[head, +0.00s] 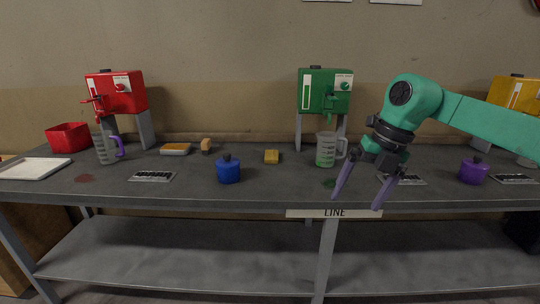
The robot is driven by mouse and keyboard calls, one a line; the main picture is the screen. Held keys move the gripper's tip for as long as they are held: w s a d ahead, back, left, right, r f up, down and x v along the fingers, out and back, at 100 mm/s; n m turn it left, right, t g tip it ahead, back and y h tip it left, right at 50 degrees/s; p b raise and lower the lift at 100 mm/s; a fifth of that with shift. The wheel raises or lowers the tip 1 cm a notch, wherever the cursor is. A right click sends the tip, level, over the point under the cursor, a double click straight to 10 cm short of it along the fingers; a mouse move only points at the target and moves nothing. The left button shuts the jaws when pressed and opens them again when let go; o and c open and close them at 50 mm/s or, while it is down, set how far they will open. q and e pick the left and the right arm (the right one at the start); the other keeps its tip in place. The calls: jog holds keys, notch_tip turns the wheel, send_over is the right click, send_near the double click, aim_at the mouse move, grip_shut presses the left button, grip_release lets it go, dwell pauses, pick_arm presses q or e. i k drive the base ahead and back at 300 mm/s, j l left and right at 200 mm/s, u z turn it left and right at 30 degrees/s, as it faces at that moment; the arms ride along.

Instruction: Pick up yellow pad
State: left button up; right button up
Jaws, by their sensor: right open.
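A small yellow pad (271,156) lies flat on the dark table, between the blue pot and the green machine's measuring jug. Another yellowish item (175,149), in a pale tray, lies farther left, with a small tan-orange block (206,145) beside it. My right gripper (358,205) is open and empty, its two fingers pointing down at the table's front edge, to the right of the yellow pad and apart from it. My left gripper is not in view.
A blue pot (228,170) stands left of the pad. A measuring jug (326,149) stands between pad and right arm. A green machine (325,92), a red machine (116,94) and a purple pot (473,171) are also on the table (285,185).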

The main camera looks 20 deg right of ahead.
aim_at(271, 155)
jog(key=i, duration=1.9)
